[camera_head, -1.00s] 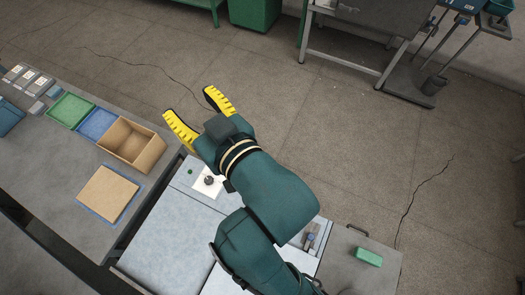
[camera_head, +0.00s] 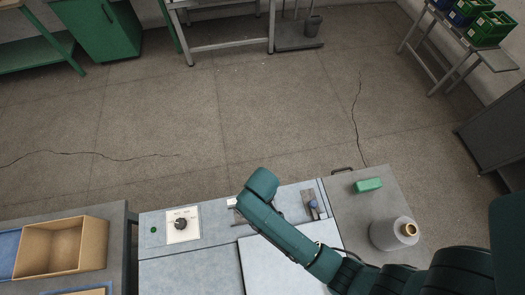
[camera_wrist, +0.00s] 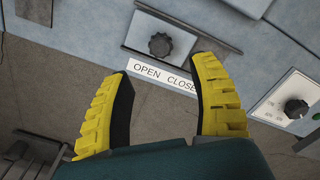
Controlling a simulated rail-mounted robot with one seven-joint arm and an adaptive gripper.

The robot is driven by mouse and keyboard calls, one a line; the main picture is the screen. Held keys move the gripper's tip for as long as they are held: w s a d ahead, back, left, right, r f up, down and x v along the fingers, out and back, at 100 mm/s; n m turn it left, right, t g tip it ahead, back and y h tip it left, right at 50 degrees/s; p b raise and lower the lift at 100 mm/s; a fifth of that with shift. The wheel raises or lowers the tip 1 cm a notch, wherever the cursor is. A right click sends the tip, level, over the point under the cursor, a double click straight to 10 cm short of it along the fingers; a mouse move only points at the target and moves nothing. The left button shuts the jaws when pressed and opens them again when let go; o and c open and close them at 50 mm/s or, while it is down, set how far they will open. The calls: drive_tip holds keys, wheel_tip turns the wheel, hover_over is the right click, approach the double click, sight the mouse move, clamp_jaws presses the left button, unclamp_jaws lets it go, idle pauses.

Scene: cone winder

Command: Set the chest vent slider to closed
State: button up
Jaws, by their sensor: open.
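The vent slider is a dark round knob (camera_wrist: 160,45) on a grey plate in the wrist view. A white label (camera_wrist: 150,72) beside it reads "OPEN" and "CLOSE", its end hidden by a finger. The knob lies level with the "OPEN" word. My gripper (camera_wrist: 164,75) is open and empty, its two yellow fingers pointing toward the slider, one on each side of the label. I cannot tell the gap to the knob. In the head view my arm hides the fingers and most of the slider.
A dial on a white plate (camera_head: 183,225) sits left of the slider in the head view. A side table holds a green block (camera_head: 368,185) and a cone (camera_head: 394,235). A cardboard box (camera_head: 62,247) stands left.

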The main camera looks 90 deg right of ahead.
wheel_tip(320, 180, down, 8)
drive_tip(key=shift+w+f+b, duration=0.1)
drive_tip(key=shift+f+b, duration=0.1)
drive_tip(key=shift+b, duration=0.5)
drive_tip(key=shift+c, duration=0.4)
clamp_jaws()
